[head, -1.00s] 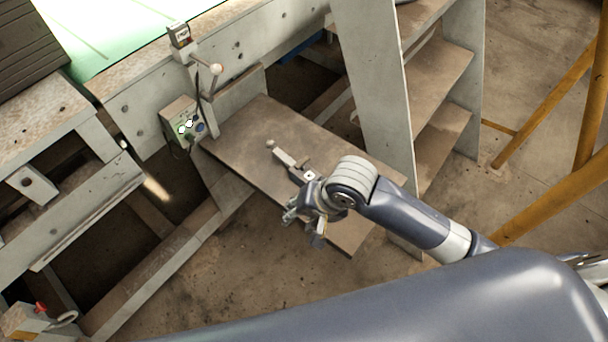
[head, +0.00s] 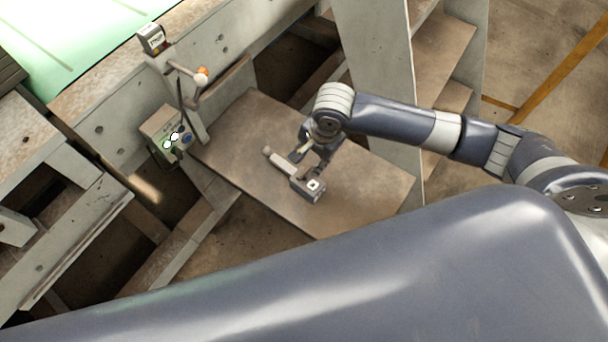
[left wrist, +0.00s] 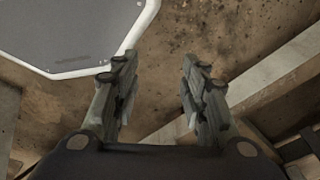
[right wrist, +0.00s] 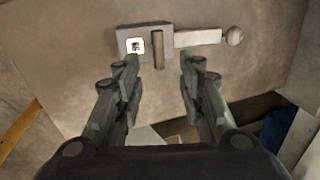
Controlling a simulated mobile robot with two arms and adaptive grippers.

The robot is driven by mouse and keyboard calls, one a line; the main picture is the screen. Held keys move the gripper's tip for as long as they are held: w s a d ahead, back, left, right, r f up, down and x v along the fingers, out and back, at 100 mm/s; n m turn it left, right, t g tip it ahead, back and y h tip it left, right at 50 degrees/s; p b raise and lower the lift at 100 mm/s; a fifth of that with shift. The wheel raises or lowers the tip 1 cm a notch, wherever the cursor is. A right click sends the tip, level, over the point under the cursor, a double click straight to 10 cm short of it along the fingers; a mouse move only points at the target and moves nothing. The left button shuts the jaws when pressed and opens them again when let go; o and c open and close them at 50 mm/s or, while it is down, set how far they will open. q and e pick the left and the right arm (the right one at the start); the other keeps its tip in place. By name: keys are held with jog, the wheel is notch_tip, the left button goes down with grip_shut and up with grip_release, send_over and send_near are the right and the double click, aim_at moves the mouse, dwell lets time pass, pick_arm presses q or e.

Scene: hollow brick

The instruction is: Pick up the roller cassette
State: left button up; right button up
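The roller cassette (head: 306,186) lies on a brown metal shelf (head: 365,185). It has a dark block with a white square marker, a short upright piece and a pale bar ending in a round knob. In the right wrist view the cassette (right wrist: 182,42) lies ahead of the fingertips, with its short upright piece (right wrist: 158,48) between the two finger lines. My right gripper (head: 312,150) is above the shelf beside the cassette; its fingers (right wrist: 158,72) are apart with nothing between them. My left gripper (left wrist: 158,65) is open and empty above the floor.
A control box (head: 168,132) with lit buttons and a lever with a round knob (head: 200,76) stand at the shelf's left end. A grey upright panel (head: 385,80) rises behind the shelf. The shelf's right part is bare. A white-edged grey plate (left wrist: 70,35) shows in the left wrist view.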

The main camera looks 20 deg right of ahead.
aim_at(306, 170)
pick_arm(q)
jog(key=s+g, duration=0.1)
jog(key=s, duration=0.7)
pick_arm(e)
jog(key=shift+s+a+f, duration=0.1)
jog(key=shift+a+f, duration=0.1)
jog(key=shift+f, duration=1.35)
jog(key=f, duration=0.1)
jog(key=f+p, duration=0.1)
jog(key=w+f, duration=0.1)
jog(key=f, duration=0.1)
jog(key=shift+a, duration=0.3)
jog(key=shift+w+f, duration=0.1)
jog(key=shift+f, duration=0.25)
jog(key=shift+c, duration=0.6)
grip_shut()
pick_arm(q)
jog(key=shift+t, duration=0.3)
jog(key=shift+w+a+r, duration=0.1)
jog(key=shift+w+r, duration=0.2)
jog(key=shift+w, duration=0.75)
jog(key=shift+w+r, duration=0.25)
jog(key=shift+w, duration=0.8)
